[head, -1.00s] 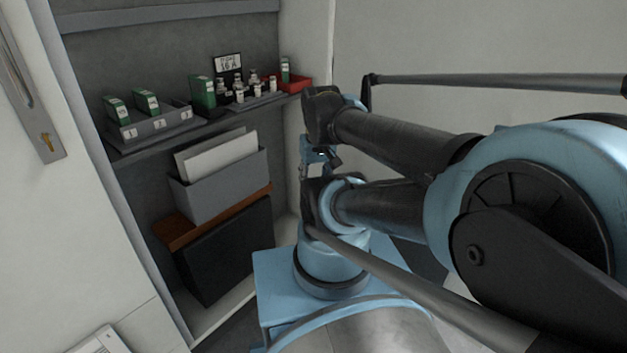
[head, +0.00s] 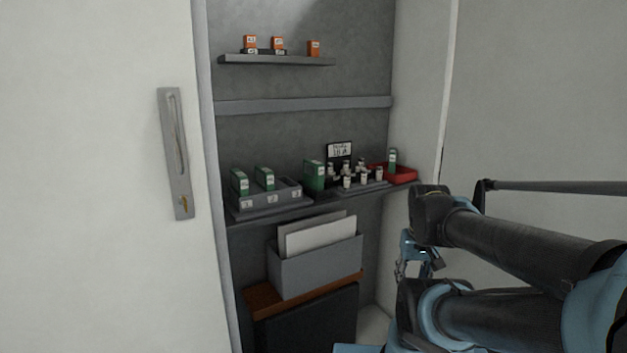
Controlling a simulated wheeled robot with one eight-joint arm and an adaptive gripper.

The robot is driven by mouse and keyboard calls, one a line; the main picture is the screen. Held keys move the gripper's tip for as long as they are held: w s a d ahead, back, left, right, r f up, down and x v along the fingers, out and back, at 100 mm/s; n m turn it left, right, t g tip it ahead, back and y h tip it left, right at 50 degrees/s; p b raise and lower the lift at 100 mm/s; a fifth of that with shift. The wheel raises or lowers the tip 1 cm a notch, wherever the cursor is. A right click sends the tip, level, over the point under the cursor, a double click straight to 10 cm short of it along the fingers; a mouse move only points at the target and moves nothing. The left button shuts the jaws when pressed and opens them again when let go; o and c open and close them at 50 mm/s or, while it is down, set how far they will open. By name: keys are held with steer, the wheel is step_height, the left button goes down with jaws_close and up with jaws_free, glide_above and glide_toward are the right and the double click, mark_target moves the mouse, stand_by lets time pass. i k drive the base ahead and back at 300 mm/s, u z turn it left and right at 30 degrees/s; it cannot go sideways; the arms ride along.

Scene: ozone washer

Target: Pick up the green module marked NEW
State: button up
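Several green modules stand on the middle shelf of the cabinet, and their labels are too small to read. Two green modules, one on the left (head: 240,181) and one to its right (head: 265,178), sit in a grey rack (head: 262,200) with numbered positions. A wider green module (head: 314,176) stands right of the rack. Another green module (head: 392,160) stands in a red tray (head: 403,175) at the shelf's right end. I cannot tell which is marked NEW. My gripper (head: 403,269) shows only partly beside my arm, below and right of the shelf. Its fingers are unclear.
Small white-and-dark fuses (head: 347,182) and a black sign (head: 340,150) stand between the wide module and red tray. Orange modules (head: 278,45) sit on the upper shelf (head: 275,60). A grey file box (head: 315,270) stands below. A white door (head: 100,180) is left.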

mark_target(312, 170)
steer(key=z, duration=0.95)
steer(key=k, duration=1.9)
steer(key=u, duration=1.05)
steer(key=i, duration=1)
steer(key=z, duration=0.1)
